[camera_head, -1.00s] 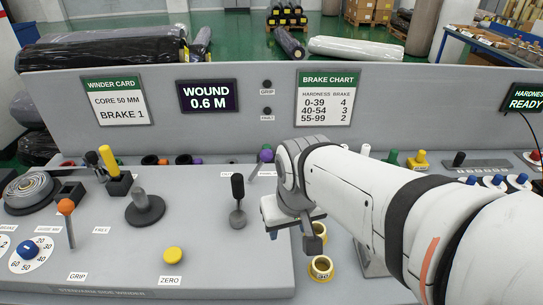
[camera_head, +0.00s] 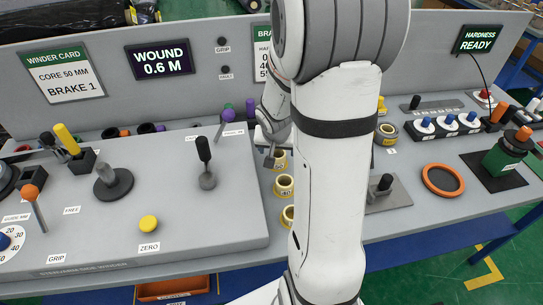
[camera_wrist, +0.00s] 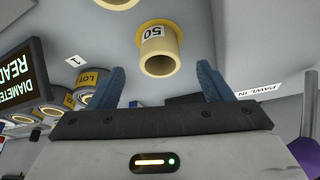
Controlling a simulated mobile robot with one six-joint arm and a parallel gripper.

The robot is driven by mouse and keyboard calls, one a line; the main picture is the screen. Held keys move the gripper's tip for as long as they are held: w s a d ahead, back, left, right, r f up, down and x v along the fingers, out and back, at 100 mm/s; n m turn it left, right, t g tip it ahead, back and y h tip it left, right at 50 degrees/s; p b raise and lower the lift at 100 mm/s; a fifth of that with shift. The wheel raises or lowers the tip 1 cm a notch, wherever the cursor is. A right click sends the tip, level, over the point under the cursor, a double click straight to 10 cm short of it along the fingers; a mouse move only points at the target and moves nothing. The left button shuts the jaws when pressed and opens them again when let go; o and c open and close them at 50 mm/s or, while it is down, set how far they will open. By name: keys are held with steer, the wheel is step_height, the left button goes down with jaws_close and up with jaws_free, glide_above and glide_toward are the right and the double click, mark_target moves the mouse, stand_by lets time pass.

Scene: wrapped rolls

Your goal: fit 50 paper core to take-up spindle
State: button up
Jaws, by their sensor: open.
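A yellow paper core (camera_wrist: 160,58) marked 50 stands in the wrist view just beyond the fingertips, roughly between them and not gripped. My gripper (camera_wrist: 161,82) is open and empty. In the head view the gripper (camera_head: 270,153) is mostly hidden by my arm, close to the rearmost of several yellow cores. Two more cores (camera_head: 284,186) (camera_head: 288,215) stand in a row in front of it. A grey upright peg on a dark round base (camera_head: 107,183), which looks like the take-up spindle, stands bare on the left deck.
A black-knobbed lever (camera_head: 205,160) and a purple-knobbed lever (camera_head: 225,122) stand between the peg and the cores. A yellow ZERO button (camera_head: 148,223) and an orange-knobbed lever (camera_head: 34,199) are on the deck. An upright panel (camera_head: 200,60) runs behind. An orange ring (camera_head: 443,180) lies right.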

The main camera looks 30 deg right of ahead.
mark_target(277, 156)
steer(key=b+x, duration=0.1)
steer(key=x, duration=0.5)
steer(key=shift+w+f, duration=0.15)
steer(key=shift+c, duration=0.2)
steer(key=c, duration=1.1)
